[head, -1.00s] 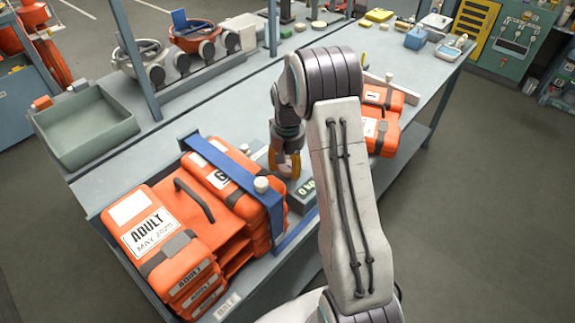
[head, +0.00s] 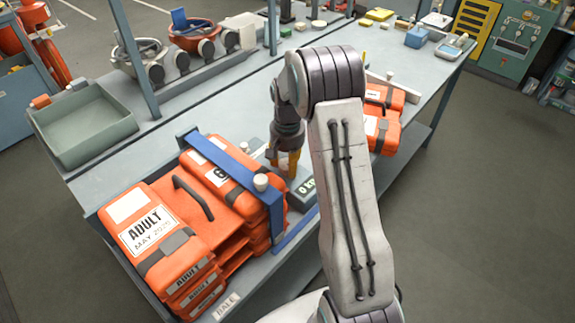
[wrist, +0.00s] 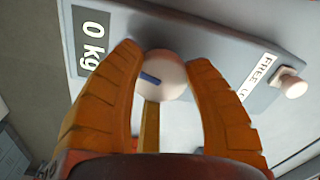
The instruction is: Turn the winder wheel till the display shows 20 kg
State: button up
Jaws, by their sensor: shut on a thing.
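My gripper (head: 283,165) points down at the grey unit on the bench, beside the strapped orange packs. In the wrist view its orange fingers (wrist: 164,62) close around a pale round wheel (wrist: 160,78) with a short blue mark, which I take as the winder wheel. The blue mark points roughly sideways, tilted slightly. The display (wrist: 90,40) reads 0 kg; in the head view the display (head: 304,188) is partly cut off by my arm. The wheel is hidden behind the fingers in the head view.
A FREE label (wrist: 259,72) and a small pale knob (wrist: 291,84) lie right of the wheel. Orange ADULT packs (head: 150,235) under a blue strap (head: 232,163) stand close at the left. More orange packs (head: 383,133) lie behind my arm. An empty green tray (head: 85,125) stands farther left.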

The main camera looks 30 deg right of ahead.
aim_at(287, 164)
jog(key=m+b, duration=0.1)
jog(key=m, duration=0.3)
jog(key=shift+f, duration=0.15)
jog(key=shift+s+m+b, duration=0.1)
jog(key=shift+m+b, duration=0.35)
jog(key=shift+m, duration=1.55)
jog(key=o, duration=1.2)
notch_tip(287, 164, up, 12)
jog(key=shift+r, duration=0.1)
